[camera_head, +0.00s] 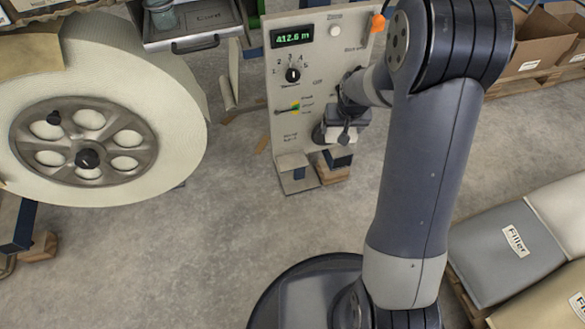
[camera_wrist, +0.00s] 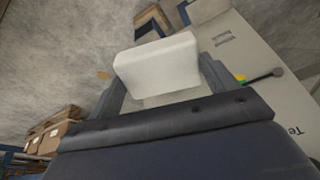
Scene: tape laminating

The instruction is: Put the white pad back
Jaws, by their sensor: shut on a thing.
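The white pad (camera_wrist: 157,62) is a pale block with rounded edges. It sits between the two fingers of my gripper (camera_wrist: 160,84) in the wrist view. In the head view my gripper (camera_head: 345,118) is in front of the lower right of the upright control panel (camera_head: 272,90). The pad (camera_head: 347,134) shows there only as a small pale patch, partly hidden by the gripper. I cannot tell whether the pad touches the panel.
The panel carries a display (camera_head: 292,36), a dial (camera_head: 293,74) and a lever (camera_head: 291,108). A large roll (camera_head: 165,110) stands at left. Filler bags (camera_head: 505,250) lie at lower right and cardboard boxes (camera_head: 530,40) at upper right.

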